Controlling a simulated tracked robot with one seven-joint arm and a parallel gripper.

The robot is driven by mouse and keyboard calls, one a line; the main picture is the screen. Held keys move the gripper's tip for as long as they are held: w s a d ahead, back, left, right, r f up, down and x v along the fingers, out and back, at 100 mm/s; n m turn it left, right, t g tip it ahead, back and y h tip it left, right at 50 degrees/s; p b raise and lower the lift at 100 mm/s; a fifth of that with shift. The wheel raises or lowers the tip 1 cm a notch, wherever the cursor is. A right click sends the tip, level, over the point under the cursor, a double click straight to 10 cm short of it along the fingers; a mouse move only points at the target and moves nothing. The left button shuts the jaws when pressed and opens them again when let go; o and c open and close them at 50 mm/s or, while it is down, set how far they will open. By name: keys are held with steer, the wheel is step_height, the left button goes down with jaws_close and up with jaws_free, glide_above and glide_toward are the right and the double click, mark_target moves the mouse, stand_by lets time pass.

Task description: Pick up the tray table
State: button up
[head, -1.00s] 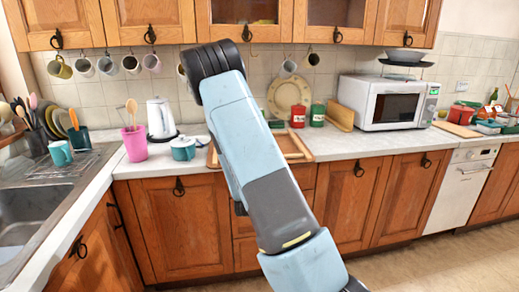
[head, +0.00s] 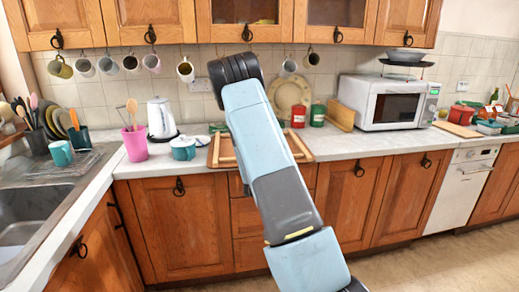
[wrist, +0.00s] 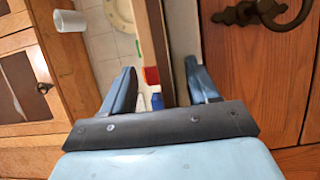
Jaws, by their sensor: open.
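The tray table (head: 216,163) is a flat wooden tray with raised pale wooden bars, lying on the worktop in the head view. My arm hides its middle. In the wrist view my gripper (wrist: 160,76) is open, its two blue-grey fingers apart. A brown wooden edge (wrist: 150,40), which looks like the tray table's, runs up between the fingers. I cannot tell whether either finger touches it. In the head view the fingers are hidden behind my arm.
A teal pot (head: 183,149), white kettle (head: 160,118) and pink cup (head: 135,143) stand left of the tray. Red (head: 298,116) and green (head: 318,115) canisters stand behind it, with a microwave (head: 388,103) to the right. Mugs hang above. The worktop just right of the tray is clear.

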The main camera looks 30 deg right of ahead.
jaws_close()
stand_by(0.6)
steer(key=shift+w+d+r, duration=0.1)
